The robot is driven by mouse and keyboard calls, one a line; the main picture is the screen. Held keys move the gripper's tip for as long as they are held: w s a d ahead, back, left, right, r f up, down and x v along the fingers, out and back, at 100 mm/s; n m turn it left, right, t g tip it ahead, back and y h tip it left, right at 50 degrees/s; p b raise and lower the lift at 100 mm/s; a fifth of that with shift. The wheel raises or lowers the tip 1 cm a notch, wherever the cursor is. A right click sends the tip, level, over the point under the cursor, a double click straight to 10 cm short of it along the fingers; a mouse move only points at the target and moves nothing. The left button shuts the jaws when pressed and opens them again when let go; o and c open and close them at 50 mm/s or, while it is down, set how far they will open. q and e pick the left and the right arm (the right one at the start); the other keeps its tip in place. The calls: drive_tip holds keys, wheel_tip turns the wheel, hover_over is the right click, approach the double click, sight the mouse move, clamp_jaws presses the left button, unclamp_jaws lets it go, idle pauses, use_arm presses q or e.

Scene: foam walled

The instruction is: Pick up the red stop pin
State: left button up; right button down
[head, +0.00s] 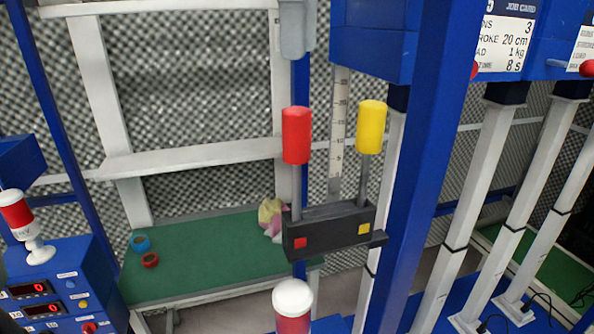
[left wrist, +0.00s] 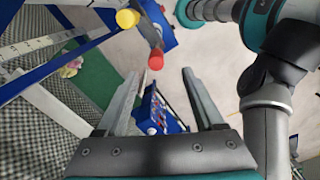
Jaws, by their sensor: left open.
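The red stop pin (head: 296,135) stands upright on a grey rod in a dark block (head: 335,215), above a red square marker. Its red head also shows in the left wrist view (left wrist: 156,60). A yellow pin (head: 371,127) stands to its right in the same block; it shows in the left wrist view too (left wrist: 127,19). My left gripper (left wrist: 160,74) is open and empty in the left wrist view. The red head shows between and just past its fingertips; I cannot tell the distance. I cannot make out either gripper clearly in the head view.
A blue post (head: 424,170) stands right of the block, with a ruler (head: 339,120) behind the pins. A green-topped bench (head: 205,262) with two rings lies behind left. A blue control box (head: 65,285) with a red-and-white lamp stands at the left.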

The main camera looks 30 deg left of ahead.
use_arm(q)
drive_tip(key=b, duration=0.2)
hover_over(297, 177)
wheel_tip(297, 177, down, 9)
drive_tip(key=shift+s+d+r, duration=0.1)
drive_tip(key=shift+d, duration=0.05)
drive_tip(key=shift+w+a+f+p, duration=0.15)
drive_tip(key=shift+f+p, duration=0.1)
drive_tip(key=shift+f, duration=1.3)
drive_tip(key=shift+w+a+f+p, duration=0.1)
drive_tip(key=shift+a+f+p, duration=0.1)
drive_tip(key=shift+f, duration=1.35)
clamp_jaws()
